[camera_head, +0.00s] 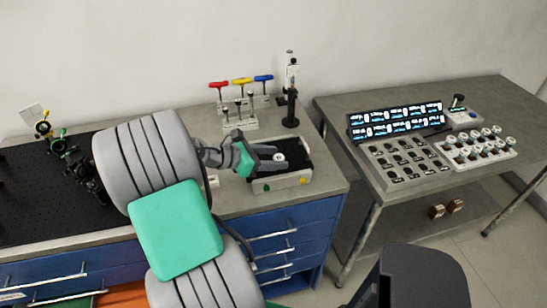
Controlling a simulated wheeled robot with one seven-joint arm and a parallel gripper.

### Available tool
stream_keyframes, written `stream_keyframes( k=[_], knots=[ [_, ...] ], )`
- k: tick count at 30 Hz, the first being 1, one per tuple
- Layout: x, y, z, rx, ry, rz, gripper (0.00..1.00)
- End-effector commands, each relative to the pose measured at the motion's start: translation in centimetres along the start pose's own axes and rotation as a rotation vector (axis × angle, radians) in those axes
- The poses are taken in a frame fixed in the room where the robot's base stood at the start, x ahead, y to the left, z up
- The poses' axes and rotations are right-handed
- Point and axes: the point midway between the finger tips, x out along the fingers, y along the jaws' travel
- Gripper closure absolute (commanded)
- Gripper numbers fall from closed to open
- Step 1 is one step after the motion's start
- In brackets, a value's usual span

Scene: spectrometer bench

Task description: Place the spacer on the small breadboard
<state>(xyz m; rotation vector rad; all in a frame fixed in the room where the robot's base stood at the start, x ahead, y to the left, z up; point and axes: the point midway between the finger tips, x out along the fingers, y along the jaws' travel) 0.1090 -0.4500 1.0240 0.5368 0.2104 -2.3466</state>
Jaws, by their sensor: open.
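My gripper (270,160) is open, its fingers reaching right over a light-grey box with a black top (299,180). A small whitish round piece (279,156), which may be the spacer, shows at the fingertips; it is too small to tell whether the fingers touch it or what it rests on. The black top of this box may be the small breadboard, but I cannot tell for sure. A large black perforated breadboard (40,215) covers the bench at the left. My arm hides part of the bench.
A rack with red, yellow and blue handled tools (241,82) stands behind, with a dark upright post (290,108) to its right. Bare bench top (325,165) shows right of the box. A second table holds a lit display panel (395,121) and a keypad (400,161).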

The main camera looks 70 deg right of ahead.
Motion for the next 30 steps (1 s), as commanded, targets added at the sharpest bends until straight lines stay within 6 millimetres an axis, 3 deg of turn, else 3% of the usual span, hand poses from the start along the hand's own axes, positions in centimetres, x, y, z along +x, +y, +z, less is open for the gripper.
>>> stream_keyframes(
  k=[5,8,18,23,27,30],
  knots=[
    [-0.5,0.1,0.2,0.0,0.0,0.003,0.49],
    [-2.2,0.2,0.2,-0.001,0.0,0.006,0.49],
    [-10.7,0.1,0.7,-0.005,0.0,0.003,0.49],
    [-12.1,0.0,0.4,-0.002,-0.001,0.001,0.49],
    [-12.8,0.4,-0.3,0.039,0.034,0.027,0.49],
    [-15.6,1.7,-2.5,0.189,0.182,0.118,0.49]
  ],
)
